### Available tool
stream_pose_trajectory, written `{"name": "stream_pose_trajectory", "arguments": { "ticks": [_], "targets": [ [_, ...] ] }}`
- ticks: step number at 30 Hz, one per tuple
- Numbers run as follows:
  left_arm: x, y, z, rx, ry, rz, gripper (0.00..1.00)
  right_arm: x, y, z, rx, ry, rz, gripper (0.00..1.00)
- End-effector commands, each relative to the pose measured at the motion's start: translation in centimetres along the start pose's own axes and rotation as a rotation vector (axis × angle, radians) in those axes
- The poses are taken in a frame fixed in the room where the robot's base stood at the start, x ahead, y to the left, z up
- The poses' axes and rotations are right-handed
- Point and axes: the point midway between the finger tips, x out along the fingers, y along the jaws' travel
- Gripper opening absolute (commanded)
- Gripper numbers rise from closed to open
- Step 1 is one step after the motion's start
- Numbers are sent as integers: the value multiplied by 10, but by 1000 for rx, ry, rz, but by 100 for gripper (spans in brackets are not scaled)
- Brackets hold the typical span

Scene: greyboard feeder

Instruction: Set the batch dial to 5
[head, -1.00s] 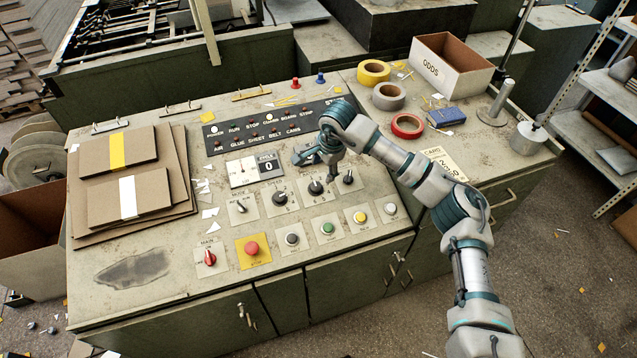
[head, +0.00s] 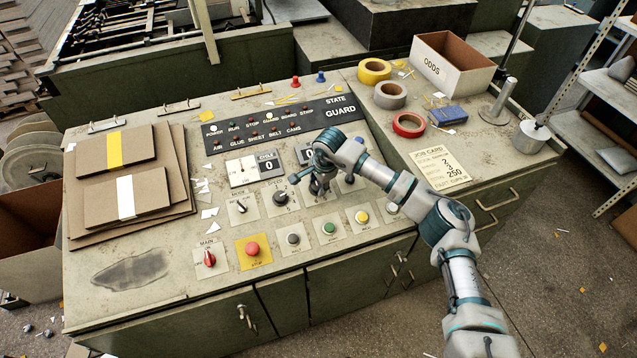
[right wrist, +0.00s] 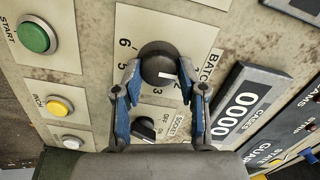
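The batch dial is a round black knob (right wrist: 160,68) with a white pointer mark, on a cream plate with printed numbers, in the right wrist view. The mark points toward the lower right, near the 2; the exact setting is hard to tell. My right gripper (right wrist: 161,68) is open, its blue-padded fingers on either side of the dial; I cannot tell if they touch it. In the head view my right gripper (head: 318,183) is over the dial and mostly hides it. My left gripper is not in view.
A second black knob (right wrist: 145,128) sits close by, between the fingers' bases. A CASES counter (right wrist: 240,107) is to the right, and green (right wrist: 36,37) and yellow (right wrist: 58,105) buttons to the left. Tape rolls (head: 408,124) and a job card (head: 438,166) lie on the right counter.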

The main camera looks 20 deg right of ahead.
Motion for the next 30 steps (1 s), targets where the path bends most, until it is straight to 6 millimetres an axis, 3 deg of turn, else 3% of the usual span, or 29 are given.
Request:
{"name": "stream_pose_trajectory", "arguments": {
  "ticks": [1,3,4,15,30],
  "targets": [
    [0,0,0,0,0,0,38,0,0,-1,1,0,0,21],
    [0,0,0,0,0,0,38,0,0,-1,1,-1,-1,4],
    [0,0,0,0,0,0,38,0,0,-1,1,-1,-1,1],
    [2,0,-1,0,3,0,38,-2,0,-2,56,0,-6,1],
    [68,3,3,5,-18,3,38,-4,1,-3,452,2,-33,1]
  ]
}}
